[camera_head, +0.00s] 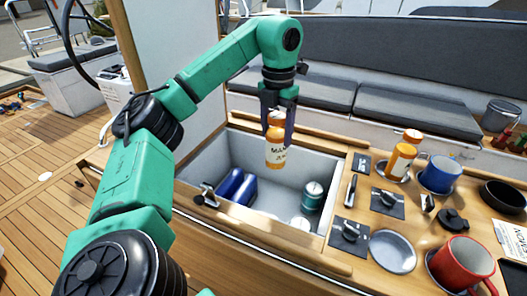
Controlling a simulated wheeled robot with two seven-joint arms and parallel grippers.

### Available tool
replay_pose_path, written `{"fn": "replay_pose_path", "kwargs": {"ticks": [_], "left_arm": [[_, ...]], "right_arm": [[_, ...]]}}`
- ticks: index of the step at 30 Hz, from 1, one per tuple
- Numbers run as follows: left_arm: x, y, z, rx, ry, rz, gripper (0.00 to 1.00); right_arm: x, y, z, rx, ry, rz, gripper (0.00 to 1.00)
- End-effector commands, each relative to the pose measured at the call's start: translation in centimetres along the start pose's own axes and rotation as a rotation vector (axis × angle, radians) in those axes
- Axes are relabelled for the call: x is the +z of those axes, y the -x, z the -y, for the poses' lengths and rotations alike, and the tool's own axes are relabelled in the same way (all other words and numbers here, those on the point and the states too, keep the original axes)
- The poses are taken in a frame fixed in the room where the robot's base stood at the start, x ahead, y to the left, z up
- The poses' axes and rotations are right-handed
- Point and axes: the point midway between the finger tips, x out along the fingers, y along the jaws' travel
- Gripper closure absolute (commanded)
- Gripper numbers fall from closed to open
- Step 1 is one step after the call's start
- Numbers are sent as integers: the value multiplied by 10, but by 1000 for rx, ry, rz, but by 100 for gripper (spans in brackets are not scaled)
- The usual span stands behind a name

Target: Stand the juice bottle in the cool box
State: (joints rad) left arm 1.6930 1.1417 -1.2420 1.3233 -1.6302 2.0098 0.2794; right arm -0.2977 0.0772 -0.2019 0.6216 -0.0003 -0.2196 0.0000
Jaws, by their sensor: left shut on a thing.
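My left gripper (278,116) is shut on the orange juice bottle (276,152), gripping it near the top. The bottle hangs upright with a pale label facing me. It is over the open cool box (188,175), a grey-walled well set into the wooden counter. The bottle covers part of the box's far wall; I cannot tell how far its base is from the floor. Inside the box are a blue item (237,187) at the left and a teal can (313,196) at the right. My right gripper is not in view.
On the counter right of the box stand a second orange bottle (403,155), a blue mug (440,173), a red mug (461,262), a grey plate (393,251) and a dark bowl (503,197). Several dark small items lie near the box's right rim. Bench cushions (418,108) are behind.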

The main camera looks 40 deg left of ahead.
Motion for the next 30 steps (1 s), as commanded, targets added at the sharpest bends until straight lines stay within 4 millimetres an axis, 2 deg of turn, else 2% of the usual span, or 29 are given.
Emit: {"fn": "replay_pose_path", "kwargs": {"ticks": [1, 3, 11, 16, 19, 20, 24, 30], "left_arm": [[0, -19, 0, -1, -1, 2, 100], [0, -29, 0, -1, -1, 2, 100], [0, -56, 0, -1, -1, 0, 100], [0, -114, 0, -1, -2, -4, 100], [-1, -142, 0, -1, 0, -3, 100], [-1, -146, -1, 1, 1, -5, 100], [-1, -183, -1, 0, 0, -3, 100], [-1, -216, 0, -1, -1, -2, 100]], "right_arm": [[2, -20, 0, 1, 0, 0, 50], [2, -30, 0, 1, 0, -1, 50], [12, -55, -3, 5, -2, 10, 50], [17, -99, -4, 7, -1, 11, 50], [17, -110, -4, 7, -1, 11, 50], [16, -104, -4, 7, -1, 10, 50], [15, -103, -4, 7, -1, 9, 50], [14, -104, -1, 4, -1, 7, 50]]}}
